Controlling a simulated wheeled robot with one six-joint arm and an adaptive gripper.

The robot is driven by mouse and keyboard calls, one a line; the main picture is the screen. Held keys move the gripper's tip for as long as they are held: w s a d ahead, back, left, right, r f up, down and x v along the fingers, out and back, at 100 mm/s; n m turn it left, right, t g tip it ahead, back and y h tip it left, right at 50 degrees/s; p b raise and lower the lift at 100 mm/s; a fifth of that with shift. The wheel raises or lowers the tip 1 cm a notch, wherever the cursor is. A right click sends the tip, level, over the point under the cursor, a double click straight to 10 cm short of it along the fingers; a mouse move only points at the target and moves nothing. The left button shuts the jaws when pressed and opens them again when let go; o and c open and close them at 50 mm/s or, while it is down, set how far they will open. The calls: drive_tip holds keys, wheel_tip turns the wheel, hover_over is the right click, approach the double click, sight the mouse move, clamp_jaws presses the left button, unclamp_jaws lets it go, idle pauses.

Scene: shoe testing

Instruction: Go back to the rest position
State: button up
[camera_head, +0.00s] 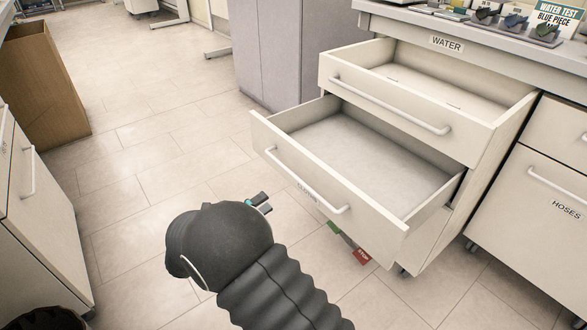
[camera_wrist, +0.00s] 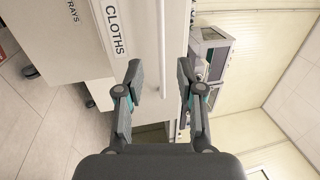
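My gripper (camera_head: 259,202) is in front of the open lower drawer (camera_head: 335,203) in the head view, left of and below its front handle (camera_head: 300,180). In the wrist view my gripper (camera_wrist: 160,74) has its two fingers spread apart with nothing held. The drawer's handle, a pale bar (camera_wrist: 162,40), shows beyond the gap between the fingertips; how far it is from them I cannot tell. The CLOTHS label (camera_wrist: 115,30) is left of the bar. The drawer is pulled out and its visible inside is empty.
The WATER drawer (camera_head: 415,108) above is also open. A HOSES cabinet (camera_head: 540,200) stands right, a worktop (camera_head: 470,30) with shoe-test pieces above. A brown box (camera_head: 40,85) and a white cabinet (camera_head: 35,220) stand left. Small red and green items (camera_head: 362,256) show under the drawer. Floor between is clear.

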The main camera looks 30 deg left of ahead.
drive_tip(key=s+d+f+m+g, duration=0.2)
drive_tip(key=d+f+m+g, duration=0.3)
drive_tip(key=f+m, duration=0.35)
drive_tip(key=s+d+r+m+g, duration=0.2)
drive_tip(key=d+m+g, duration=0.5)
drive_tip(key=d+m, duration=0.55)
drive_tip(key=s+d+r+m+y, duration=0.2)
drive_tip(key=d+r+m+y, duration=0.1)
drive_tip(key=d+r+m, duration=0.4)
drive_tip(key=s+d+r+m+y, duration=0.3)
drive_tip(key=d+r+m, duration=0.4)
drive_tip(key=d+m, duration=0.4)
drive_tip(key=s+d+r+m+y, duration=0.2)
drive_tip(key=d+r+m, duration=0.6)
drive_tip(key=d, duration=0.5)
drive_tip(key=shift+s+m+g+y, duration=0.3)
drive_tip(key=shift+s+m+y, duration=0.1)
drive_tip(key=shift+m, duration=0.5)
